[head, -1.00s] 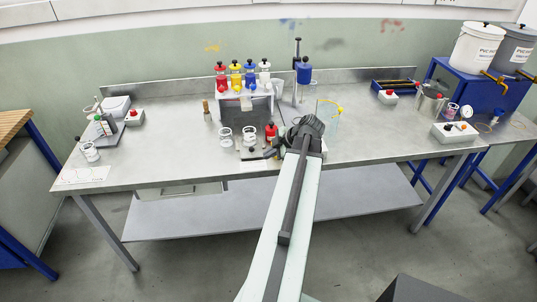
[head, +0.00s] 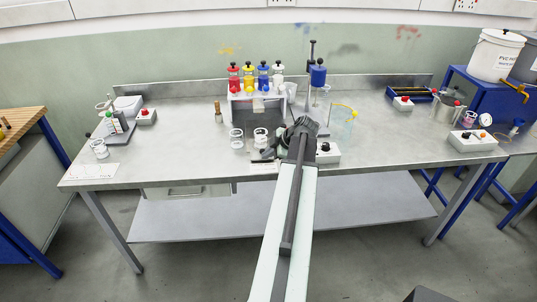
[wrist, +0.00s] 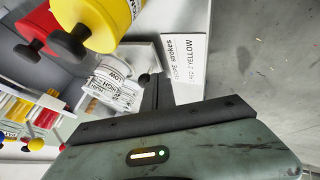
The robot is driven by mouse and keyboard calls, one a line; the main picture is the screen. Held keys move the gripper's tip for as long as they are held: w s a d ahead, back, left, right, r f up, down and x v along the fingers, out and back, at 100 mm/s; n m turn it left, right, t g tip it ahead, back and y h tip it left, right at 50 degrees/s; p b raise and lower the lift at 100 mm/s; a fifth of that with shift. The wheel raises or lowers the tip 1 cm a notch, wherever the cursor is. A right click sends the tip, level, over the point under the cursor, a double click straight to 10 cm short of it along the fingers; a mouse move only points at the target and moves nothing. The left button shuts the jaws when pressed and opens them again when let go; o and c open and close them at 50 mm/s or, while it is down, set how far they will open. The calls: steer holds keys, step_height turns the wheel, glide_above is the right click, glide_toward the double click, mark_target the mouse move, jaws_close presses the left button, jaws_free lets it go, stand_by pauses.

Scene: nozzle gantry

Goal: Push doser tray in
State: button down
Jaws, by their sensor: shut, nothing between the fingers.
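The doser stand (head: 258,98) is near the back middle of the bench, with red (head: 234,77), yellow (head: 248,77), blue (head: 263,76) and white dosers on top. A white cup (head: 258,105) shows at its front; how far the tray sticks out is too small to tell. In the wrist view, a labelled cup (wrist: 112,82) sits by a pale holder, perhaps the doser tray, below the red and yellow (wrist: 110,22) dosers. My gripper (head: 265,154) is shut and empty, low over the bench's front, apart from the stand. My wrist partly hides the bench there.
A recipe card (wrist: 186,58) shows in the wrist view. The bench's left middle is clear.

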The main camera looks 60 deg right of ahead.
mark_target(266, 142)
steer(key=w+d, duration=0.2)
steer(key=d, duration=0.1)
steer(key=w+d, duration=0.3)
steer(key=d, duration=0.1)
steer(key=w+d, duration=0.2)
steer(key=d, duration=0.1)
steer(key=shift+w+d, duration=0.3)
steer(key=shift+d, duration=0.1)
steer(key=shift+w+d+r, duration=0.1)
steer(key=shift+w+d, duration=0.1)
steer(key=s+a, duration=0.1)
steer(key=s+a+f+b, duration=0.1)
steer(key=s+a, duration=0.1)
steer(key=shift+a, duration=0.15)
steer(key=p+v, duration=0.8)
steer(key=v, duration=0.2)
